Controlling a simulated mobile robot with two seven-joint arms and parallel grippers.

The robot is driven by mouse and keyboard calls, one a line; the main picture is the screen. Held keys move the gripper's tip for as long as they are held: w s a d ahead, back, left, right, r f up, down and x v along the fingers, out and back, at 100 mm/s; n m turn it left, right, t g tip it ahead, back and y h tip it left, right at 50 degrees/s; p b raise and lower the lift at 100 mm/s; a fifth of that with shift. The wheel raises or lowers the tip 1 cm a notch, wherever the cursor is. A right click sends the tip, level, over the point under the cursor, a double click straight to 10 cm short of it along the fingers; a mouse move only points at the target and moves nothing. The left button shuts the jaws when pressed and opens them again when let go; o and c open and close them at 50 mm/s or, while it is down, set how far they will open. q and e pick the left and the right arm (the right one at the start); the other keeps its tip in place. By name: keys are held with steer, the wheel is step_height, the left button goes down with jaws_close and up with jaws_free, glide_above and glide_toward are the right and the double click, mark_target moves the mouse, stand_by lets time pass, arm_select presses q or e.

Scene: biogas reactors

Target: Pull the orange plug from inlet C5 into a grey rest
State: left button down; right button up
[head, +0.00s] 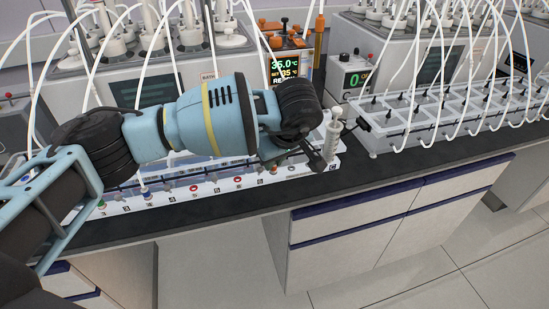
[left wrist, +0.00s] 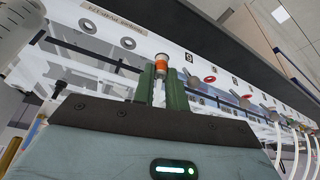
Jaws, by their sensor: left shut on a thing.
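My left gripper (left wrist: 160,88) is shut on the orange plug (left wrist: 161,65), which stands between its two green fingers in the left wrist view. The plug has an orange band with a pale end that points at the white panel; I cannot tell whether that end touches it. Two grey-ringed rests, one (left wrist: 87,24) and another (left wrist: 128,43), show empty to the left of the plug. In the head view my left gripper (head: 314,160) is over the right end of the white inlet rack (head: 215,185), and my arm hides the plug. My right gripper is not in view.
A white syringe-like cylinder (head: 333,135) stands close by the gripper at the rack's right end. Red-ringed inlets (left wrist: 210,79) and tubed plugs line the panel. A second reactor bank (head: 450,115) with white hoses stands right. The dark bench edge (head: 400,165) in front is clear.

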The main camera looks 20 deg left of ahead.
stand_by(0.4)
arm_select(q)
steer(key=c, duration=1.3)
jaws_free()
steer(key=shift+c, duration=0.2)
steer(key=shift+f, duration=0.1)
